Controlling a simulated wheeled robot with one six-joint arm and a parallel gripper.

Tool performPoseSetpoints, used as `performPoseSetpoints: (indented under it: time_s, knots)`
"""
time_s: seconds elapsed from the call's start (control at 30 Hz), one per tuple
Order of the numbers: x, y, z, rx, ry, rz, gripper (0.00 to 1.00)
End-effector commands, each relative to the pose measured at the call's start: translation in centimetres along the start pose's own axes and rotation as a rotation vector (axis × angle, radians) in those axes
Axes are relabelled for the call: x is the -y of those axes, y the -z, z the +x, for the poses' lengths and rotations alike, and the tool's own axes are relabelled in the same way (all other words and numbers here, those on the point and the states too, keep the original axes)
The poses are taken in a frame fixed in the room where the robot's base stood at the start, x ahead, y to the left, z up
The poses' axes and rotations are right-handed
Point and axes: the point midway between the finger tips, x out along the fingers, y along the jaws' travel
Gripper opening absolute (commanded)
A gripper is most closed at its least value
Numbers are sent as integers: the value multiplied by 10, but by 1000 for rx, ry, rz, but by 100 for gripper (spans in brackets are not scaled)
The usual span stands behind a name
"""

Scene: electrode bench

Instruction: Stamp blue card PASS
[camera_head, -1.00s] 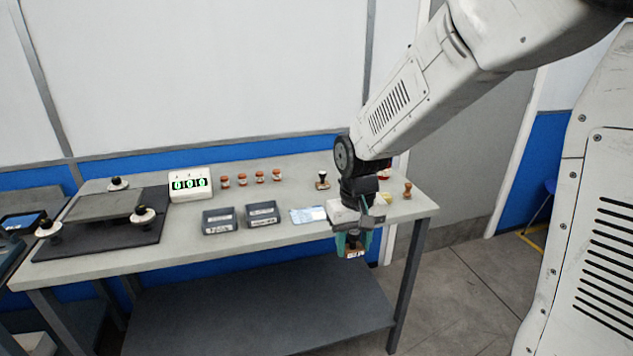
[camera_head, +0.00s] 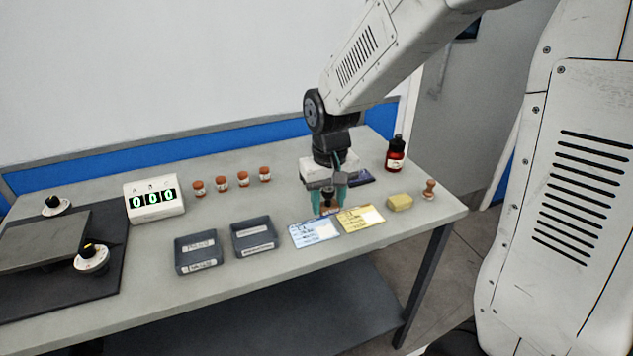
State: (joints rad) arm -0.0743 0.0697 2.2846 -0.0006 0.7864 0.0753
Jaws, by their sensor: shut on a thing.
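My gripper (camera_head: 329,203) is shut on a small stamp (camera_head: 329,210), with its brownish base showing below the fingers. It points down at the back edges of the two cards, near where they meet. I cannot tell whether the stamp touches anything. The blue card (camera_head: 312,232) lies flat on the bench, just in front and to the left of the stamp. A yellow card (camera_head: 361,218) lies to its right. A dark flat pad (camera_head: 362,178) shows partly behind my gripper. Another wooden-handled stamp (camera_head: 429,189) stands near the right edge.
Two grey labelled trays (camera_head: 195,267) (camera_head: 270,248) sit left of the cards. A yellow block (camera_head: 400,202) and a dark red bottle (camera_head: 395,154) stand to the right.

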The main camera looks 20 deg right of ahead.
Motion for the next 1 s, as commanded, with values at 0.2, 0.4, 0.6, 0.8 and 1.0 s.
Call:
performPoseSetpoints:
  time_s: [0.2,0.4,0.6,0.8,1.0]
  knots:
    - [0,0,8,2,0,0,27]
    - [0,0,30,3,0,0,27]
    - [0,0,49,3,0,0,27]
    - [0,0,58,1,0,0,27]
    - [0,0,60,0,0,0,27]
